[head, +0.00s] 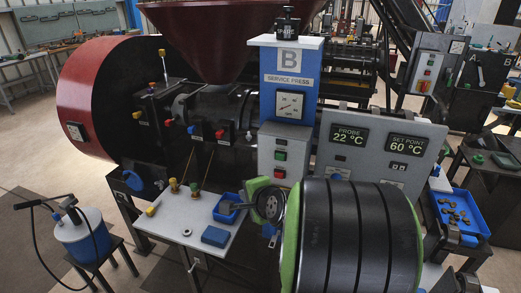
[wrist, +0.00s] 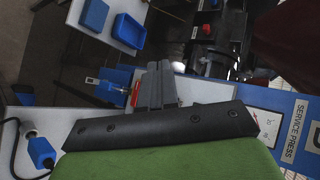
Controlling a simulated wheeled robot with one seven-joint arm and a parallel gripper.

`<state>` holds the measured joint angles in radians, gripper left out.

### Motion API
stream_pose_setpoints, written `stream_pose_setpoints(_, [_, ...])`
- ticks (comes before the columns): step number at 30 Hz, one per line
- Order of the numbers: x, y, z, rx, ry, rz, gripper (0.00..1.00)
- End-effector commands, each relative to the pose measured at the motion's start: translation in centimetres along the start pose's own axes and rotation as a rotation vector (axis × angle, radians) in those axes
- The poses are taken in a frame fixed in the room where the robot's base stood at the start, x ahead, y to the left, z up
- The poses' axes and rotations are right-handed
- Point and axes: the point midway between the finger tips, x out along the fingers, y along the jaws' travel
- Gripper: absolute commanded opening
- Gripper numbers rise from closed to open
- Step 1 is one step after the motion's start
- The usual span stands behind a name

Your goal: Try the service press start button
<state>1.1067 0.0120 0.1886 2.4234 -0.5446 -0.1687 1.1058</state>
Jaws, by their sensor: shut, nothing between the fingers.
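The service press B carries a blue sign panel (head: 288,83) and, below it, a grey control box (head: 286,143). A green button (head: 280,155) sits on that box above a red button (head: 279,174), and both are unobstructed in the head view. In the wrist view the service press label (wrist: 297,131) shows sideways at the right; I cannot make out the green button there. My gripper (wrist: 156,70) is shut and empty. In the head view its fingers cannot be made out around my green and black arm, which is low in front of the box.
A display panel (head: 381,151) reads 22 °C and 60 °C. A white bench holds a blue tray (head: 228,208) and a blue block (head: 215,236). A blue bin (head: 461,211) of small parts stands right.

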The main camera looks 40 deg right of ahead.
Motion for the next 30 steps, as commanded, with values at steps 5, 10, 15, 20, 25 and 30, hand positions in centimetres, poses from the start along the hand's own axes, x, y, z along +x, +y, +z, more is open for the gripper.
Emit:
stream_pose_setpoints(5, [0.3,-0.6,-5.3,0.297,0.074,-0.115,0.00])
stream_pose_setpoints(10, [0.2,-0.8,-6.6,0.368,0.089,-0.150,0.00])
stream_pose_setpoints(15, [0.2,-0.8,-6.5,0.364,0.089,-0.149,0.00])
stream_pose_setpoints(20, [0.5,-1.0,-6.8,0.362,0.088,-0.147,0.00])
stream_pose_setpoints(25, [1.6,-1.8,-8.3,0.362,0.088,-0.146,0.00])
stream_pose_setpoints(30, [3.1,-2.8,-10.2,0.361,0.088,-0.146,0.00])
